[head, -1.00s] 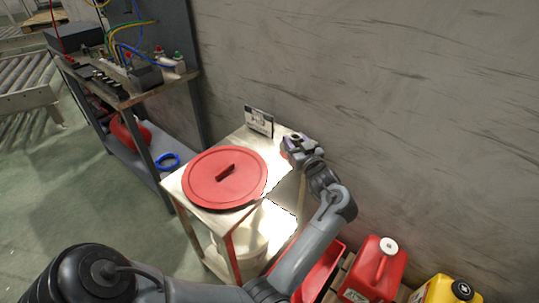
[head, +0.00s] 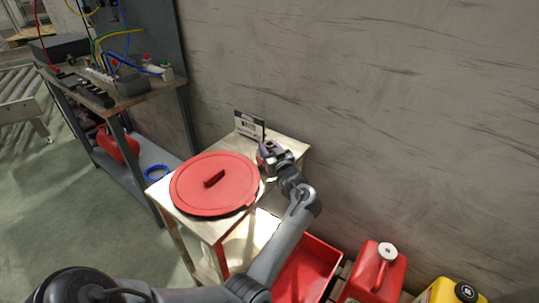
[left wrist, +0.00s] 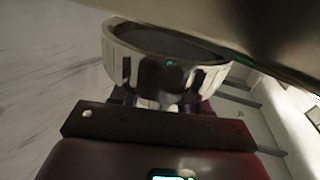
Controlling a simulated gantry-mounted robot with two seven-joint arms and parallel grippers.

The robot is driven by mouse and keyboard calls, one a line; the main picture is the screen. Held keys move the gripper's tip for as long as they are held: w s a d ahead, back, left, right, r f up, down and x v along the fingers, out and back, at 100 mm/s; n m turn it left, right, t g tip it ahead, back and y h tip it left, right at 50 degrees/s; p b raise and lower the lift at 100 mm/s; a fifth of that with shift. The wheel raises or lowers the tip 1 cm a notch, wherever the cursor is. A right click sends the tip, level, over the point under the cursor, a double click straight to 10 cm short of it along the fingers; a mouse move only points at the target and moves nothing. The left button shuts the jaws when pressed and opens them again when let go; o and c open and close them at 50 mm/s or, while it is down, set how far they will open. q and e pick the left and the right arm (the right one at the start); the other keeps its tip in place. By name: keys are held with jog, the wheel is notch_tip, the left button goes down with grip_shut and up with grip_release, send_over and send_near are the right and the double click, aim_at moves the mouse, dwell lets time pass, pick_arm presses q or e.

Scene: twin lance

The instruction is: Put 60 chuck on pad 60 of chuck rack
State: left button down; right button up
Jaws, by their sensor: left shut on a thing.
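My left gripper (head: 269,156) is over the back of a small metal-topped table, just right of the red round lid and in front of a small printed card. In the left wrist view a silver, ring-edged round thing with a dark top (left wrist: 165,60), likely the 60 chuck, sits at the jaws. My left gripper is shut on it. Its number cannot be read. The fingertips are mostly hidden behind it. I cannot make out the chuck rack or pad 60 in either view. My right gripper is not in view.
The red lid (head: 235,188) covers much of the table top (head: 291,147). The printed card (head: 249,125) stands at its back, by the grey wall (head: 400,110). A red bin (head: 318,262), red can (head: 366,282) and yellow can (head: 436,292) stand at lower right. A cluttered bench (head: 140,97) is at left.

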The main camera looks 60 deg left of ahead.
pick_arm(q)
jog(key=shift+s+f, duration=0.1)
jog(key=shift+f, duration=0.65)
jog(key=shift+f, duration=0.2)
jog(key=c, duration=0.5)
grip_release()
